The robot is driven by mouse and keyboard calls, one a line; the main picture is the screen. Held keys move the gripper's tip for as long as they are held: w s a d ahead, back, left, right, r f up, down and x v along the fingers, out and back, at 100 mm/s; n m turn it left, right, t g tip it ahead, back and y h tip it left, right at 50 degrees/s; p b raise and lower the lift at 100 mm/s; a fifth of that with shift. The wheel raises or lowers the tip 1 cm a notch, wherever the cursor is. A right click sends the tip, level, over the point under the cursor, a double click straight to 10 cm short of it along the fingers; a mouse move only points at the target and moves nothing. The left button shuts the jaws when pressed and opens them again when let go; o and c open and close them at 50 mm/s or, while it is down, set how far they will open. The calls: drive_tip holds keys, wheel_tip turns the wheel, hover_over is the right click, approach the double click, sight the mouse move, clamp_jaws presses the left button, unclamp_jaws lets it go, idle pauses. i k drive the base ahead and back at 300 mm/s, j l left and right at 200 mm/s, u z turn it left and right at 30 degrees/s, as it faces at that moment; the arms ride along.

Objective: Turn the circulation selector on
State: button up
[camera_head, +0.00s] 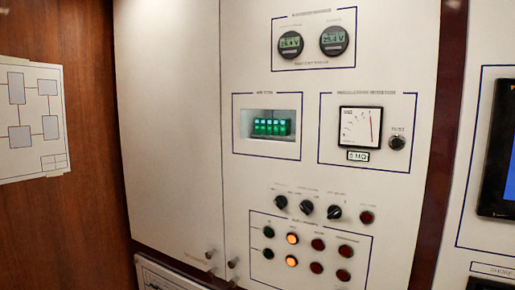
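Three black rotary selectors sit in a row on the white panel (240,200): a left one (280,203), a middle one (306,207) and a right one (334,212). Each has a pale pointer mark. The labels above them are too small to read, so I cannot tell which is the circulation selector or which way is on. My gripper is not in view.
A red round button (366,217) is right of the selectors. Below are two rows of green, orange and red buttons; two orange ones (292,238) glow. Above are an analogue meter (361,127) and a green-lit display (271,126). Small door knobs (232,263) protrude below.

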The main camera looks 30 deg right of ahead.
sight(307, 206)
drive_tip(key=k+l+z, duration=0.1)
drive_tip(key=z, duration=0.95)
